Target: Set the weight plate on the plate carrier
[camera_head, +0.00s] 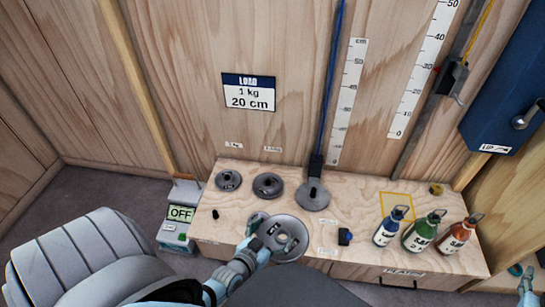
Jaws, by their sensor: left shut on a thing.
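A large grey weight plate (290,227) with a central hole is gripped at its left edge by my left gripper (264,246), over the front of the wooden bench. The plate carrier (313,194) is a grey round base with a dark upright clamp, standing at the back of the bench below a blue strap (335,80). The held plate is in front of the carrier and apart from it. Two smaller dark plates, one (228,180) and another (268,185), lie at the back left. My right gripper (524,275) shows only in part at the lower right edge.
Blue (388,230), green (421,233) and red (457,236) bottles stand on the bench's right. A small blue-black object (345,237) is right of the held plate. A box reading OFF (180,214) is at left. Bare bench (355,205) lies right of the carrier.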

